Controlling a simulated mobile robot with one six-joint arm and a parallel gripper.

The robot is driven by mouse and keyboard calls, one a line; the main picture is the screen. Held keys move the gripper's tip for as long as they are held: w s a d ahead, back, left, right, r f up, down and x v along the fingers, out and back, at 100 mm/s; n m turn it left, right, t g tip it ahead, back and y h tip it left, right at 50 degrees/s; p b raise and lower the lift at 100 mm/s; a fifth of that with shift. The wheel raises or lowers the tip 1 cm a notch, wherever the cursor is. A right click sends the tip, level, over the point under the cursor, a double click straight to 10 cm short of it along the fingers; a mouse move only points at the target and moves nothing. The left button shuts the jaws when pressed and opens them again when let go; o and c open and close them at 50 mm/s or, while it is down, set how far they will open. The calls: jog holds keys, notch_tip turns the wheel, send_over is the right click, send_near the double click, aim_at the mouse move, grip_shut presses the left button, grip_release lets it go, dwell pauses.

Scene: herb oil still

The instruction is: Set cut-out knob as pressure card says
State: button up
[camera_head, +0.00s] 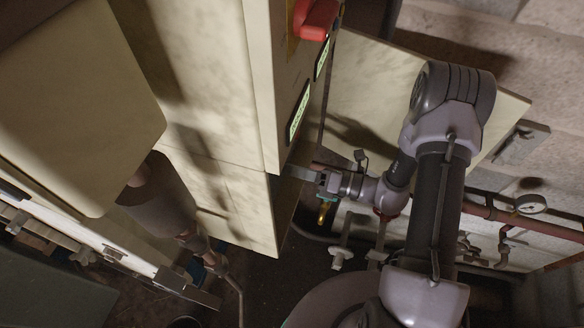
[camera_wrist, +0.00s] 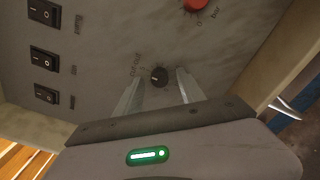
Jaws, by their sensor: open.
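The cut-out knob (camera_wrist: 159,76) is a small dark round knob on a grey panel in the wrist view, with "CUT-OUT" lettering beside it. Its pointer direction is too small to read surely. My gripper (camera_wrist: 158,88) is open, with one finger on each side of the knob; I cannot tell whether they touch it. In the head view my gripper (camera_head: 300,172) reaches left to the cream cabinet (camera_head: 225,205), and the knob is hidden there. No pressure card can be made out in either view.
Several black rocker switches (camera_wrist: 43,52) line the panel's left side. A red knob (camera_wrist: 196,4) marked "bar" sits above right. In the head view a red handle (camera_head: 316,18) and lit displays (camera_head: 299,112) are on the cabinet. A gauge (camera_head: 531,203) and pipes stand at right.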

jog(key=p+v, duration=0.2)
jog(key=v, duration=1.5)
jog(key=shift+d, duration=0.2)
